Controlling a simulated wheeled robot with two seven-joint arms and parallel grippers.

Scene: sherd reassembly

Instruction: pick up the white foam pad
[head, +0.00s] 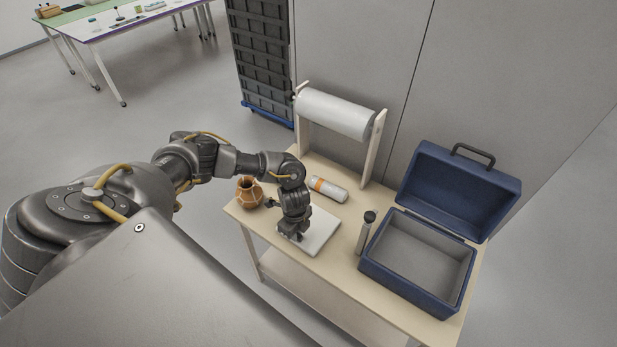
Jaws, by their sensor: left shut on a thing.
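The white foam pad (321,231) is a flat, pale slab on the light wooden table, left of the middle. My left gripper (292,236) points down at the pad's near left edge and is shut on it. The fingertips are small and partly hidden by the wrist above them. I cannot tell whether the pad is lifted clear of the table top. My right gripper is not in view.
On the table (290,259) are a brown patterned pot (249,192), an orange-banded cylinder (328,189), a dark-capped tube (366,232) and an open blue case (417,262). A white roll (335,112) on a wooden stand rises at the back.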

